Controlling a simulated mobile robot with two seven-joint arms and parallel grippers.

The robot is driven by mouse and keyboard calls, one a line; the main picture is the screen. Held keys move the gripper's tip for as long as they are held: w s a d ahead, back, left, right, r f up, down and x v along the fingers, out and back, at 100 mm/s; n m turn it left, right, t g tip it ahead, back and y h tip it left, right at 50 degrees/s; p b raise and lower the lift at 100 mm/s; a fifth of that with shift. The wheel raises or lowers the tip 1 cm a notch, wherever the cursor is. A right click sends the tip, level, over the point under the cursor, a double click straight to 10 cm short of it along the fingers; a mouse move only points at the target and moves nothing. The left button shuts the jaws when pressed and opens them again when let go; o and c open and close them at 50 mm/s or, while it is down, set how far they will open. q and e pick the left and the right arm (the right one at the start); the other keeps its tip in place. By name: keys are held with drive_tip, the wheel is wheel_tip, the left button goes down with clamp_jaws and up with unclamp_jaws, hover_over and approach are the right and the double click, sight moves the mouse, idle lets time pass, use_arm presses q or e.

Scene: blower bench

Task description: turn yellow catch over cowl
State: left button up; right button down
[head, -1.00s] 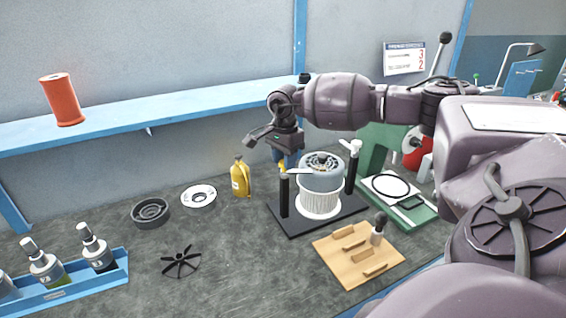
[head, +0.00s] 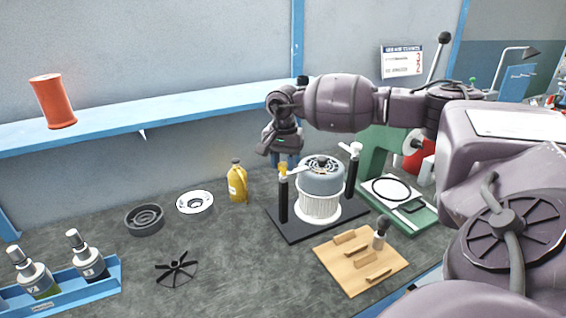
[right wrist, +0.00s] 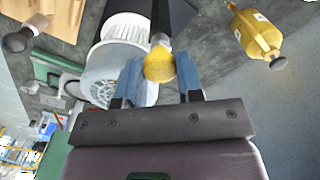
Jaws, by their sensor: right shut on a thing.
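The cowl (head: 322,178) is a grey vented cap on a white pleated filter, standing on a black base between two black posts. The yellow catch (head: 283,169) is at the top of the left post; it also shows in the right wrist view (right wrist: 159,65). A white bar (head: 304,171) reaches from near that post toward the cowl's top. My right gripper (head: 286,160) is at the top of the left post, its blue fingers (right wrist: 160,75) shut on the yellow catch. Its wrist partly hides the fingers in the head view. My left gripper is not in view.
A second post (head: 351,173) with a white knob stands at the cowl's right. A yellow bottle (head: 237,183) stands to the left. A wooden board (head: 360,262) lies in front, and a green press (head: 385,150) stands behind right. A black fan wheel (head: 176,268) lies on the bench.

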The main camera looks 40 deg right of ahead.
sight(284, 165)
drive_tip(key=shift+r, duration=0.1)
drive_tip(key=c, duration=0.8)
unclamp_jaws()
wheel_tip(284, 165, up, 11)
drive_tip(key=shift+f, duration=0.1)
drive_tip(key=shift+s+f, duration=0.1)
idle(0.3)
